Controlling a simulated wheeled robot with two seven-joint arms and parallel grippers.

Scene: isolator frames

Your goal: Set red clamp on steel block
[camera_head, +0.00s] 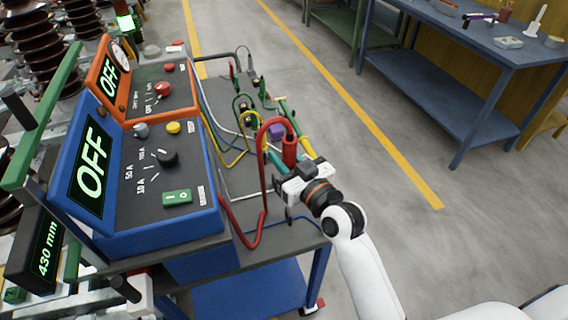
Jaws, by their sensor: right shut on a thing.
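The red clamp (290,152) stands up from my right gripper at the right side of the cart, with a thick red cable looping from its top. My right gripper (284,184) is shut on the red clamp; its fingers hide the clamp's lower part. The gripper is over the cart's right edge. I cannot pick out the steel block for certain in this view. My left gripper is not in view.
A blue unit (140,190) and an orange unit (150,85), both reading OFF, stand on the cart (250,225). Coloured leads and clamps (262,115) crowd its far right. A blue workbench (445,60) stands at the back right. Open floor lies between.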

